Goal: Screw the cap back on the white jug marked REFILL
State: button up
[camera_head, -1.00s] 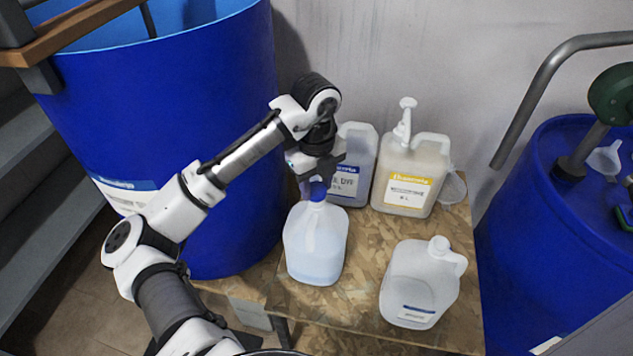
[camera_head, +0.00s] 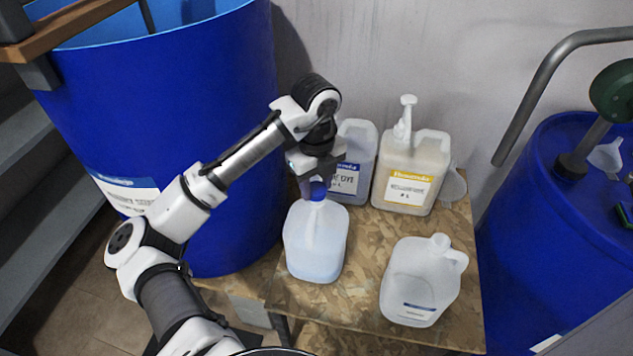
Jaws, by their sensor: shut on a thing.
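A white translucent jug (camera_head: 315,245) with pale bluish liquid stands upright on the chipboard table (camera_head: 350,300). A blue cap (camera_head: 318,190) sits at the top of its neck. My gripper (camera_head: 317,178) comes down from above and is shut on the blue cap, directly over the jug. I cannot tell whether the threads are engaged. No REFILL marking is readable on this jug from here. Another white jug (camera_head: 425,278), with a small blue-and-white label, stands at the front right.
Behind stand a grey jug (camera_head: 357,140) with a blue label and a yellow-labelled jug (camera_head: 410,165) with a pump. A large blue drum (camera_head: 180,110) is close on the left; another blue drum (camera_head: 535,230) with a metal rail stands right.

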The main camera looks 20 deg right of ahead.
jog(key=shift+f+b, duration=0.3)
jog(key=shift+f, duration=0.35)
dwell(0.9)
jog(key=m, duration=0.4)
jog(key=shift+b, duration=0.4)
jog(key=shift+m, duration=0.9)
jog(key=shift+f+m, duration=0.1)
jog(key=shift+m, duration=1)
jog(key=m+b, duration=0.1)
jog(key=m, duration=0.2)
jog(key=shift+m, duration=0.3)
